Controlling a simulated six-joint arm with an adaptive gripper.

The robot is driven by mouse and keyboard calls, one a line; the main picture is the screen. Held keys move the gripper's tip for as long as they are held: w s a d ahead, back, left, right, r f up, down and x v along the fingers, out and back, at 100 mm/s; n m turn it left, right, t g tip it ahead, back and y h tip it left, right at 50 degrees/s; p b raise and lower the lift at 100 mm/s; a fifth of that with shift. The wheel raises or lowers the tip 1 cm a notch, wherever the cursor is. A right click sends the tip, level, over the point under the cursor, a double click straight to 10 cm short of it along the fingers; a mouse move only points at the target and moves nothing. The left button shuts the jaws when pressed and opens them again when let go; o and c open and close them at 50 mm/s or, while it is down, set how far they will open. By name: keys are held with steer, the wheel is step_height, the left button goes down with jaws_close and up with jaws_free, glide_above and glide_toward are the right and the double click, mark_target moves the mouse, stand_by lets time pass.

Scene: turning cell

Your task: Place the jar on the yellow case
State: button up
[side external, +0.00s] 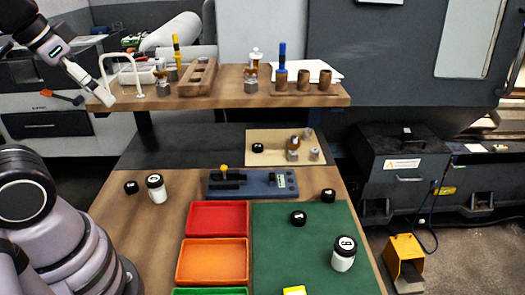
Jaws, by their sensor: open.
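One white jar (155,188) with a black lid stands upright on the brown table at the left, near my base. A second white jar (343,253) with a black, numbered lid stands on the green mat at the lower right. A yellow block-like thing (294,291), perhaps the yellow case, shows at the bottom edge on the mat and is mostly cut off. My gripper (100,84) is at the upper left by the raised shelf, open, far from both jars. Its fingers show poorly.
Red (217,218) and orange (212,262) trays lie between the left jar and the green mat (280,255). Several black round pieces (298,217) are scattered about. A blue vise-like fixture (252,183) lies behind the trays. The raised shelf (220,90) holds wooden blocks and tools.

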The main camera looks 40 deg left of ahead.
steer(key=w+d+f+n+g+h, duration=0.1)
steer(key=w+d+f+g+h, duration=0.1)
steer(key=w+d+f+g, duration=0.35)
steer(key=w+d+f+n+g+h, duration=0.1)
steer(key=w+d+f+g+h, duration=0.15)
steer(key=f+g, duration=0.65)
steer(key=s+d+f+n+g+h, duration=0.1)
steer(key=s+d+f+n+h, duration=0.1)
steer(key=f, duration=0.5)
steer(key=s+d+f+n+g+h, duration=0.1)
steer(key=s+d+f+n+h, duration=0.1)
steer(key=f, duration=0.5)
steer(key=s+d+f+n+g+h, duration=0.2)
steer(key=f+h, duration=0.2)
steer(key=f, duration=0.3)
steer(key=shift+s+d+f+n, duration=0.15)
steer(key=shift+s+f+n, duration=0.25)
steer(key=shift+s+d+f, duration=0.15)
steer(key=shift+s+f, duration=0.1)
steer(key=x, duration=0.8)
steer(key=shift+s+d, duration=0.15)
steer(key=shift+s, duration=0.05)
steer(key=x, duration=0.5)
steer(key=shift+s+r, duration=0.2)
